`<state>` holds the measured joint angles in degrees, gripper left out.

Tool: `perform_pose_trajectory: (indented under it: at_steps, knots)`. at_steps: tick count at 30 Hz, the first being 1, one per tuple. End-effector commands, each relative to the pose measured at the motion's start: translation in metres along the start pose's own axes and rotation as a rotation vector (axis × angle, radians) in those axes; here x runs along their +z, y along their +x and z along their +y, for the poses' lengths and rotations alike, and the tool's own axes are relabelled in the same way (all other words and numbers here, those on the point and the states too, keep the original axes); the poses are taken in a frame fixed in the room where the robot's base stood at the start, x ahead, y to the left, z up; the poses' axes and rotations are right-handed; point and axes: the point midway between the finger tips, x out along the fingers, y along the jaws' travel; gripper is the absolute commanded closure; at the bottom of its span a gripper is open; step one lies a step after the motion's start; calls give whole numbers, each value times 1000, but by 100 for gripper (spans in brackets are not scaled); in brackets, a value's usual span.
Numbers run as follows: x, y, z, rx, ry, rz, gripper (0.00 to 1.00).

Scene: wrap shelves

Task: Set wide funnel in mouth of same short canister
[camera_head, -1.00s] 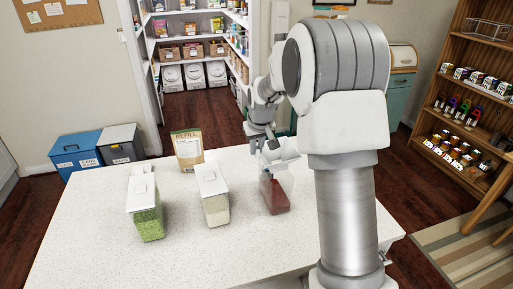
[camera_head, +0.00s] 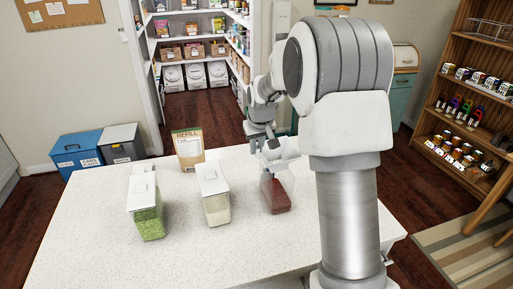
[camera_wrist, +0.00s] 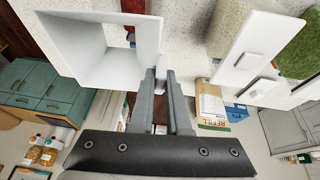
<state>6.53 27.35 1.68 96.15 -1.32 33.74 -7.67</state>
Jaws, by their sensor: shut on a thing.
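The wide funnel (camera_head: 280,152) is white and square-mouthed, at the right canister; it also shows large in the wrist view (camera_wrist: 95,48). My gripper (camera_wrist: 161,78) is shut on a small tab at the funnel's side. The short canister (camera_head: 275,196) is clear with dark red contents and stands on the counter directly below the funnel. I cannot tell whether the funnel's lower end is in the canister's mouth or just above it. The funnel and my gripper hide much of the canister in the wrist view.
A canister of white grains (camera_head: 217,207) and one of green contents (camera_head: 147,220) stand to the left, both with white lids. A refill bag (camera_head: 188,150) stands behind them on the pale counter (camera_head: 90,265). The counter's front left is clear.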

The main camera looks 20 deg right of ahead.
Motion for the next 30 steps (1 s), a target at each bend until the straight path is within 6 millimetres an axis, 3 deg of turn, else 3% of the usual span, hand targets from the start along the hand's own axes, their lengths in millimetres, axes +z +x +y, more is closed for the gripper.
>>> perform_pose_trajectory:
  at_steps: [30]
  knots:
    - [8, 18, -1, 0, 0, 0, 100]
